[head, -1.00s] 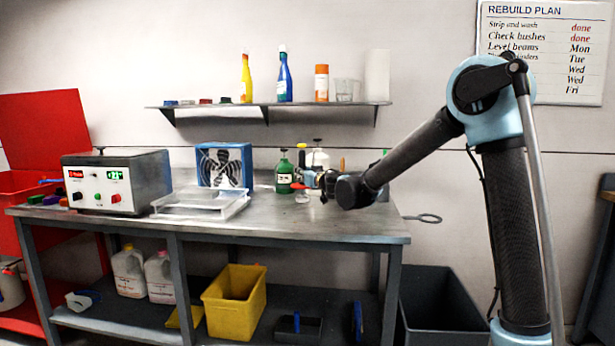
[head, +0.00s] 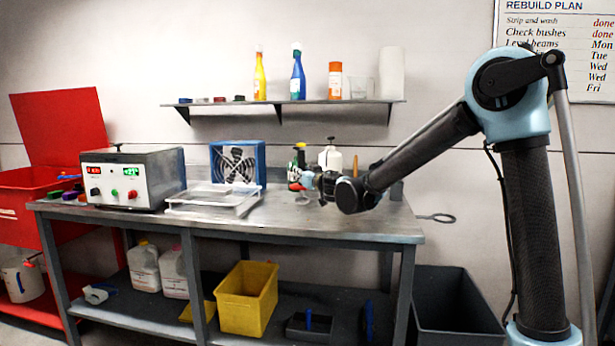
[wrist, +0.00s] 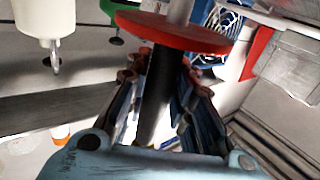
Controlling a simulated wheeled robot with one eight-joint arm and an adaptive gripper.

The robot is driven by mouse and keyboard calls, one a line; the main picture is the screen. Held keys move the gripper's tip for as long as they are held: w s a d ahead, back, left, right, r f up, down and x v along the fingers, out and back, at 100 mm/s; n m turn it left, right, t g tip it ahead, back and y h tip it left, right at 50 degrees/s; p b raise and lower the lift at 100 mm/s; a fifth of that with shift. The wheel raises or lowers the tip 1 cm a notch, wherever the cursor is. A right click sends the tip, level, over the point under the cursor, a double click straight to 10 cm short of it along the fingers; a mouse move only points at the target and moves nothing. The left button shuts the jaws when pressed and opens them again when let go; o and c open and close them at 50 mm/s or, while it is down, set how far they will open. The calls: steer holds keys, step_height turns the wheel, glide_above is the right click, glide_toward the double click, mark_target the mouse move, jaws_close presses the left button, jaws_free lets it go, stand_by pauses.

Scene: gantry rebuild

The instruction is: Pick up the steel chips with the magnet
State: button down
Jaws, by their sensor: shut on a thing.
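My gripper (head: 322,183) is above the back right part of the bench, in front of the bottles. In the wrist view its fingers (wrist: 162,85) are closed around the black handle of a tool with a wide red disc (wrist: 175,33) and a pale metal shaft beyond it. I take this tool to be the magnet (wrist: 155,95). Its far end is out of the wrist view. In the head view the magnet is too small to make out clearly. I cannot make out any steel chips.
A clear tray (head: 208,207) lies on the grey bench (head: 290,223), before a blue-framed fan (head: 237,163). A control box (head: 130,178) stands left. A green bottle (head: 299,158) and a white container (head: 330,160) stand close behind my gripper. A shelf (head: 285,102) hangs above.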

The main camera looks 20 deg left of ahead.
mark_target(294, 187)
steer(key=shift+s+a, duration=0.45)
steer(key=shift+s, duration=0.45)
steer(key=shift+s+a, duration=0.4)
steer(key=shift+s, duration=0.45)
steer(key=shift+f, duration=0.25)
steer(key=shift+f, duration=0.6)
steer(key=shift+r, duration=0.1)
steer(key=shift+r, duration=0.75)
steer(key=shift+d, duration=0.1)
steer(key=w+d+v, duration=0.1)
steer(key=v, duration=1)
steer(key=shift+w, duration=0.3)
steer(key=shift+f, duration=0.2)
